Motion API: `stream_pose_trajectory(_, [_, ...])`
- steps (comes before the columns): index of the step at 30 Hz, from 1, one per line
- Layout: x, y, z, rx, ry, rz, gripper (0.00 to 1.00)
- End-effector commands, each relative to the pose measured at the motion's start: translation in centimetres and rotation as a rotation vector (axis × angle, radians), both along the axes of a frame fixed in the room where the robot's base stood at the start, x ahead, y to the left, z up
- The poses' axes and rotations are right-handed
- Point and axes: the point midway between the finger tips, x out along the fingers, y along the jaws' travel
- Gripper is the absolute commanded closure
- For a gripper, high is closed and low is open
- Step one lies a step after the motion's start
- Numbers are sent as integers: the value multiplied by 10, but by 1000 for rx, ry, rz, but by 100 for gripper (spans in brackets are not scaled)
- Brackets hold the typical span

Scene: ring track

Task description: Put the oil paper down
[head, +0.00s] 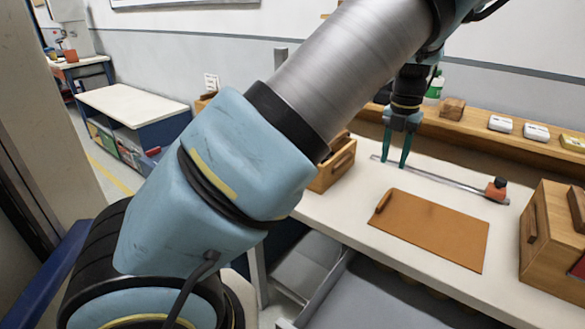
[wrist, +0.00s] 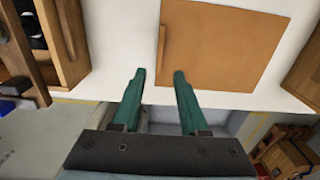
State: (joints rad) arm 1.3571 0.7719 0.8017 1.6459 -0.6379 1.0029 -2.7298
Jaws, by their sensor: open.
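A flat brown sheet (head: 437,232), which looks like the oil paper, lies on the white table (head: 345,212). Its left edge has a thicker, rolled-looking strip. It also shows in the wrist view (wrist: 225,45), at the upper middle and right. My gripper (head: 390,165) points down above the table, behind and left of the sheet in the head view. Its green fingers are spread with nothing between them, as the wrist view also shows (wrist: 160,75). The fingers appear apart from the sheet.
A thin metal rod with an orange-and-black end (head: 497,190) lies behind the sheet. A wooden box (head: 555,240) stands at the right and an open wooden box (head: 337,166) at the left. A back shelf (head: 470,105) carries small items. An open grey drawer (head: 370,295) sticks out below the table.

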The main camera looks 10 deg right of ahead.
Motion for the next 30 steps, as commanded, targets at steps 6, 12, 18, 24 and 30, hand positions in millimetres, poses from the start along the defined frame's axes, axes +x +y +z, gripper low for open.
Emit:
stream_pose_trajectory(6, [18, 55, -1, -10, 24, -161, 57])
stream_pose_trajectory(12, [26, 158, -2, -45, 39, -606, 57])
stream_pose_trajectory(18, [7, 247, 3, -67, -2, -1135, 57])
stream_pose_trajectory(24, [-28, 317, 12, -21, -73, -1704, 57])
stream_pose_trajectory(30, [-64, 364, 17, 87, -98, -2203, 57])
